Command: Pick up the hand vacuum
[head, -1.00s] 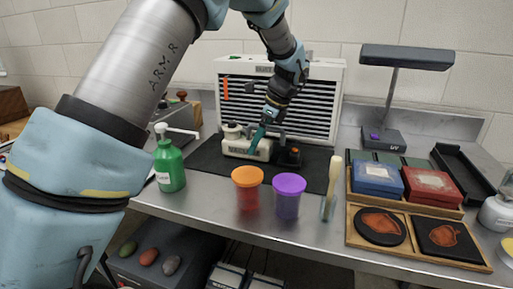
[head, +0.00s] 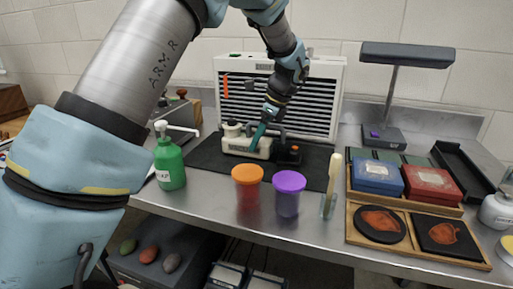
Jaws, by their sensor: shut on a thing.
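The hand vacuum (head: 238,146) has a cream body, with a dark part and an orange button at its right end. It is at the dark mat in front of the slatted unit. My gripper (head: 257,139), with teal fingers, reaches down from above and is shut on the vacuum near the middle of its body, by the dark handle. The fingertips are partly hidden against the body. I cannot tell whether the vacuum is clear of the mat.
The slatted unit (head: 308,100) stands close behind. A green pump bottle (head: 170,165) stands left of the mat (head: 315,170). Orange-lidded (head: 247,190) and purple-lidded (head: 288,195) jars and a brush in a glass (head: 330,190) stand in front. A wooden tray (head: 418,254) and a lamp (head: 420,58) are at right.

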